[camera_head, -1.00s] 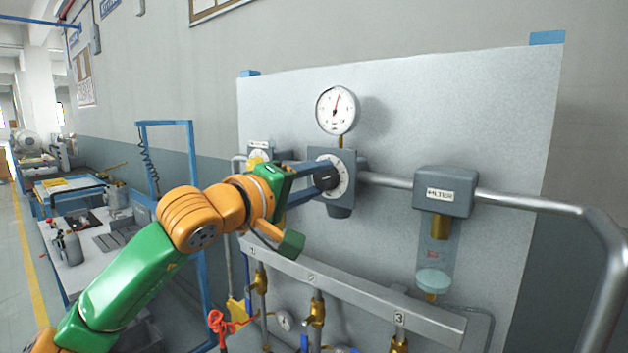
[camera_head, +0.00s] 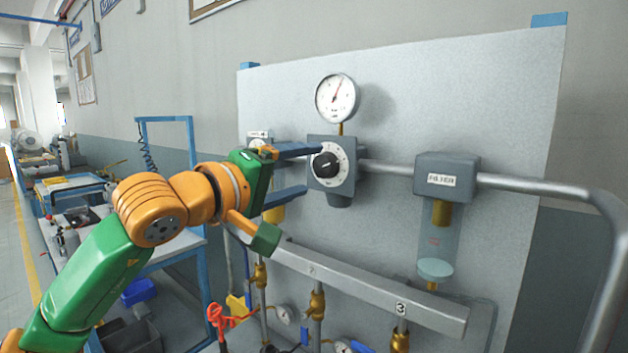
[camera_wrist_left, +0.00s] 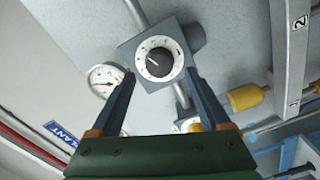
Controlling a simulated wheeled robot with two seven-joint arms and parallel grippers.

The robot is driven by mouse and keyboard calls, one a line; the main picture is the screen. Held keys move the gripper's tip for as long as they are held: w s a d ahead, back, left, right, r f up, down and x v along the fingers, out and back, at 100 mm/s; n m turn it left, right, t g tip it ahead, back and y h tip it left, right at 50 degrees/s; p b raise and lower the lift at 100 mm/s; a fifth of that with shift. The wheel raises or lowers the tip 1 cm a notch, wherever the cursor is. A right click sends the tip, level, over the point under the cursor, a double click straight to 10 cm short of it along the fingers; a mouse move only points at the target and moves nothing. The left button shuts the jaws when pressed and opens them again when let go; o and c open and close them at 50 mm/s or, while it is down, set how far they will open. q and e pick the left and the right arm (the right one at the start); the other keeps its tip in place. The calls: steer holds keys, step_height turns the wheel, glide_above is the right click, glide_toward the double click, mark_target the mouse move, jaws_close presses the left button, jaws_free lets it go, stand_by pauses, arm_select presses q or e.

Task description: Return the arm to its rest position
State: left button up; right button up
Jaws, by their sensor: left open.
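My left gripper (camera_head: 304,171) is open and empty in the head view. Its two dark blue fingers point right, toward the regulator with a black knob (camera_head: 326,164) and white dial ring. The fingertips end just short of the regulator, with the knob clear of them. In the left wrist view the knob (camera_wrist_left: 158,62) sits ahead, between the open fingers (camera_wrist_left: 158,80) and beyond their tips. The right gripper is not in view.
A round gauge (camera_head: 336,98) stands above the regulator on the grey panel (camera_head: 450,100). A filter (camera_head: 446,182) hangs on the pipe to the right. A numbered manifold bar (camera_head: 360,285) with brass valves runs below my gripper. A blue-framed bench stands behind my arm.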

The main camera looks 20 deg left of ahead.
arm_select(q)
steer(key=v, duration=0.3)
steer(key=shift+s+a+b, duration=0.1)
steer(key=shift+s+b, duration=0.2)
steer(key=shift+w, duration=0.1)
